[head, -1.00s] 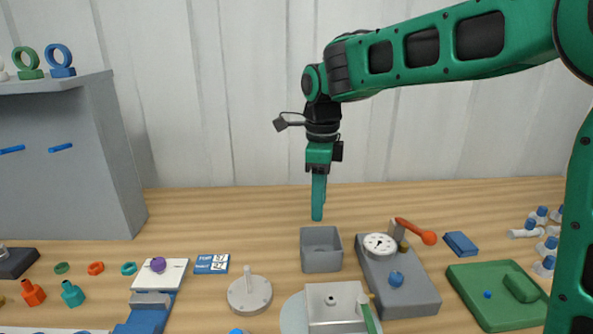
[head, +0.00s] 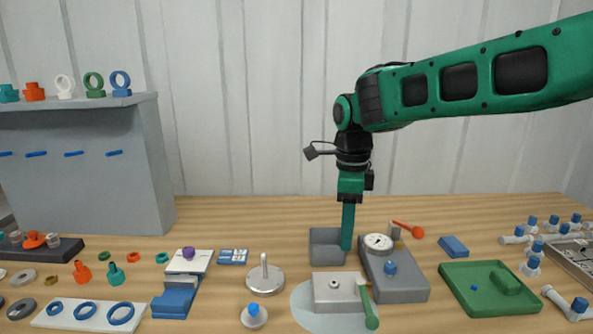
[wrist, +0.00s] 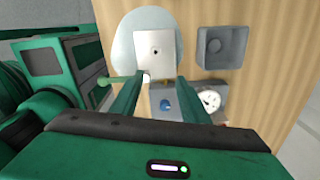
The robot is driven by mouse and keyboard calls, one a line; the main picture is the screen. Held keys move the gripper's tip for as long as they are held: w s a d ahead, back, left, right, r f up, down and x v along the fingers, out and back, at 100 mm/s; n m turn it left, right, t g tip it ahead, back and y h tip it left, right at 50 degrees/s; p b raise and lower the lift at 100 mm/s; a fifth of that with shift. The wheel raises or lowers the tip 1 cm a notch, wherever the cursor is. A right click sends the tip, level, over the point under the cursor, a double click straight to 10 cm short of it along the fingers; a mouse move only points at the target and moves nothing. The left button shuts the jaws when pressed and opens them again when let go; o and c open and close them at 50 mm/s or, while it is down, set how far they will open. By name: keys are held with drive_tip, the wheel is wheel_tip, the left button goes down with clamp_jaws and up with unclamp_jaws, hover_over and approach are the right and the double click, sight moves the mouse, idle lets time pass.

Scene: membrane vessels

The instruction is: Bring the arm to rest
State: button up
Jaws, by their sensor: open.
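My gripper (head: 347,238) points down over the bench, and in the head view its fingers overlap the right side of a grey open box (head: 326,248). In the wrist view the two green fingers (wrist: 156,92) stand apart with nothing between them. The box (wrist: 222,47) shows there beyond the fingers, apart from them. Below the fingers in that view are a light block (wrist: 158,44) on a round pale plate and a grey block with a dial gauge (wrist: 209,100). The gripper's exact height above the bench is hard to tell.
The gauge block (head: 398,285) and the plate-mounted block (head: 335,292) with a green-handled valve (head: 368,308) stand close by. A grey shelf unit (head: 90,170) stands at left. The back strip of bench is clear.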

drive_tip(key=s+d+f+n, duration=0.1)
drive_tip(key=s+d+n, duration=0.2)
drive_tip(key=s+d, duration=0.5)
drive_tip(key=s+d+f+n, duration=0.1)
drive_tip(key=s+d+n, duration=0.3)
drive_tip(key=d, duration=0.9)
drive_tip(key=s+d+f+n, duration=0.3)
drive_tip(key=s+d, duration=0.1)
drive_tip(key=s, duration=0.4)
drive_tip(key=s+d+f+n, duration=0.3)
drive_tip(key=s+d+n, duration=0.1)
drive_tip(key=s, duration=0.4)
drive_tip(key=shift+s+d+f, duration=0.15)
drive_tip(key=shift+s+d, duration=0.05)
drive_tip(key=shift+s, duration=0.1)
drive_tip(key=shift+c, duration=1.2)
drive_tip(key=shift+a, duration=0.1)
